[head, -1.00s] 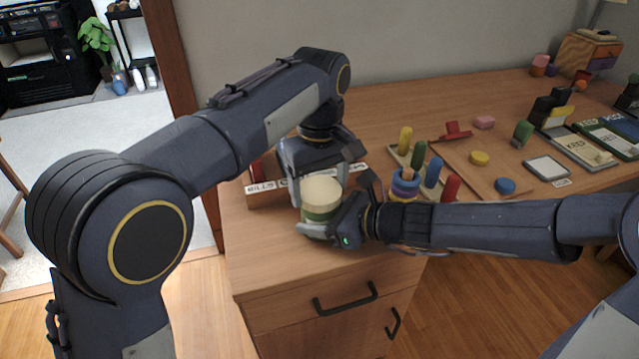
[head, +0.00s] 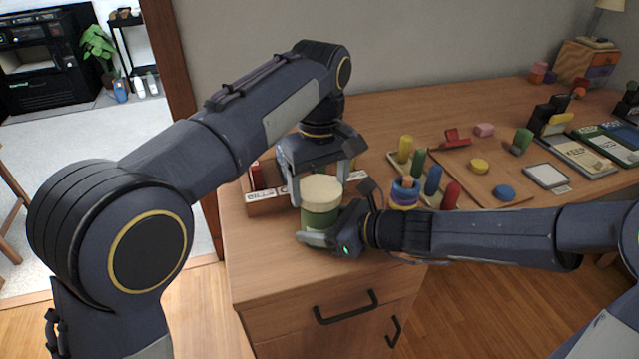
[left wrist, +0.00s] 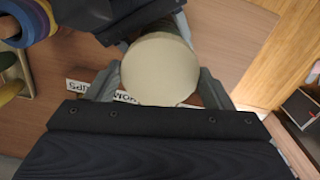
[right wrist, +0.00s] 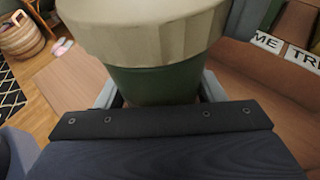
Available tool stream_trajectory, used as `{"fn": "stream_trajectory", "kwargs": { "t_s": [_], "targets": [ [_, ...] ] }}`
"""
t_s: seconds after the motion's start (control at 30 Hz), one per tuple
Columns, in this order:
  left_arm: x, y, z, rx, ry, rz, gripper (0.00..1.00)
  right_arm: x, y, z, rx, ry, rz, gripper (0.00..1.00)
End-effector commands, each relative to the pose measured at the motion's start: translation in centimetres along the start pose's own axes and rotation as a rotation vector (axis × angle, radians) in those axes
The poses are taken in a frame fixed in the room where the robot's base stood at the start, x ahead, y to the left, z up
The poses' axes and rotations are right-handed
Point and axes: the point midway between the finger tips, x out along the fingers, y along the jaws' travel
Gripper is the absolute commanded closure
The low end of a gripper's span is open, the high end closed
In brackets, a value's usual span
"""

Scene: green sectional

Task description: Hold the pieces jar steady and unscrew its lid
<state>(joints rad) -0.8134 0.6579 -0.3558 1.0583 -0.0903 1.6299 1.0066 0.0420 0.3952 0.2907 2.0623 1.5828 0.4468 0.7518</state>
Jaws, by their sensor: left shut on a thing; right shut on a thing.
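The pieces jar (head: 318,217) stands upright near the desk's front left corner. Its body is green, and its cream ridged lid (head: 321,189) sits on top. The right wrist view shows the lid (right wrist: 145,30) directly above the green body (right wrist: 152,84), with no visible gap. My left gripper (head: 319,187) reaches from behind and above and is shut on the lid, with a finger on either side in the left wrist view. My right gripper (head: 325,230) comes from the right and is shut on the jar's body below the lid.
A labelled wooden tray (head: 262,208) stands right behind the jar. A ring stacker (head: 404,193) and a board of coloured pegs (head: 421,180) lie close to the right, behind my right forearm. The desk's front edge (head: 290,291) is near; bare desktop lies left of the jar.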

Motion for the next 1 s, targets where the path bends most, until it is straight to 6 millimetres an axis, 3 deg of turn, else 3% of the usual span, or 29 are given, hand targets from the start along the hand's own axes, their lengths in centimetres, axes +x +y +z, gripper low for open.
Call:
{"fn": "stream_trajectory", "kwargs": {
  "t_s": [0.13, 0.4, 0.67, 0.7, 0.87, 1.0],
  "targets": [
    [-0.6, 0.0, 0.0, 0.000, 0.001, 0.002, 0.53, 0.0, 0.0, 0.0, 0.000, 0.000, 0.000, 1.00],
    [-3.7, 0.0, 0.0, 0.000, 0.001, 0.002, 0.53, 0.0, 0.0, 0.0, 0.000, 0.000, 0.000, 1.00],
    [-4.0, 0.0, 0.0, 0.000, 0.000, -0.001, 0.53, 0.0, 0.0, 0.0, 0.000, 0.000, 0.000, 1.00],
    [-4.0, 0.0, 0.0, 0.000, 0.000, 0.000, 0.53, 0.0, 0.0, 0.0, 0.000, 0.000, 0.000, 0.34],
    [-4.0, 0.0, 0.0, 0.000, 0.000, 0.000, 0.53, 0.0, 0.0, 0.0, 0.000, 0.000, 0.000, 0.13],
    [-4.0, 0.0, 0.0, 0.000, 0.000, 0.000, 0.53, 0.0, 0.0, 0.0, 0.000, 0.000, 0.000, 0.12]
  ]
}}
